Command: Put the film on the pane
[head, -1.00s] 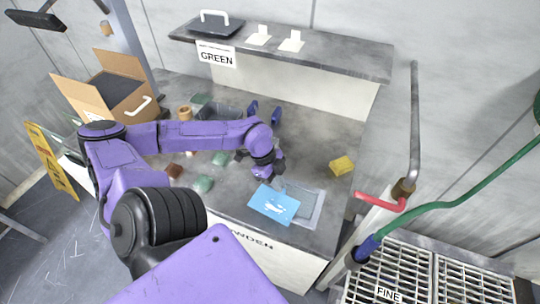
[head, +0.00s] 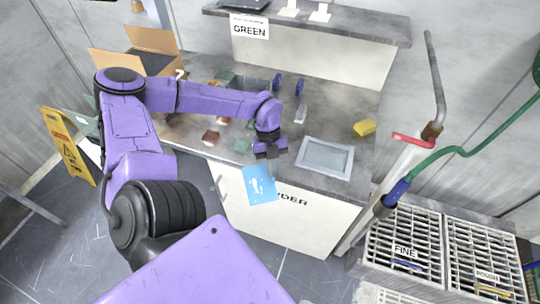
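The blue film (head: 259,187) with pale markings hangs from my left gripper (head: 266,157), just in front of the counter's front edge. The gripper appears shut on the film's upper edge. The pane (head: 324,158), a grey-blue rectangle with a pale border, lies flat on the counter to the right of the gripper. The film is apart from the pane, and the pane's face looks uncovered. My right gripper is not in view.
Metal grates (head: 405,245) and a pipe with a red handle (head: 410,139) stand at right.

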